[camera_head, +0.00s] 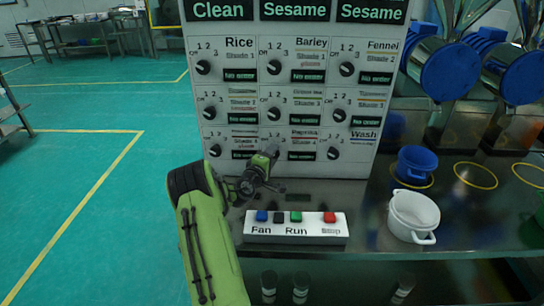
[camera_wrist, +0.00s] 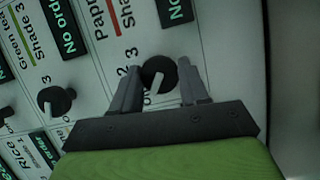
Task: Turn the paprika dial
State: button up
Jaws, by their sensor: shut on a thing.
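The paprika dial (camera_wrist: 160,70) is a round black knob with a pale pointer mark, beside the Paprika label in the wrist view. My gripper (camera_wrist: 160,88) has one finger on each side of this dial and is shut on it. The pale mark points down and slightly left in that view. In the head view, my gripper (camera_head: 270,152) is at the bottom middle dial of the white panel (camera_head: 230,165), and it mostly hides that dial.
Other dials surround it, including the wash dial (camera_head: 333,153) to the right. Below the panel stands a Fan/Run button box (camera_head: 295,237) on the metal table. A white pot (camera_head: 413,215) and a blue pot (camera_head: 416,165) stand at right.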

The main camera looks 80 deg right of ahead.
jog(key=shift+s+r+m+t+y, duration=0.1)
jog(key=shift+m+t+y, duration=0.4)
jog(key=shift+m, duration=0.9)
jog(key=shift+m+t+y, duration=0.3)
jog(key=shift+m+y, duration=0.3)
jog(key=shift+m, duration=0.8)
jog(key=o, duration=1)
jog(key=shift+o, duration=0.2)
jog(key=shift+a, duration=0.1)
jog(key=v, duration=1.5)
jog(key=shift+a+r, duration=0.2)
jog(key=shift+a, duration=0.1)
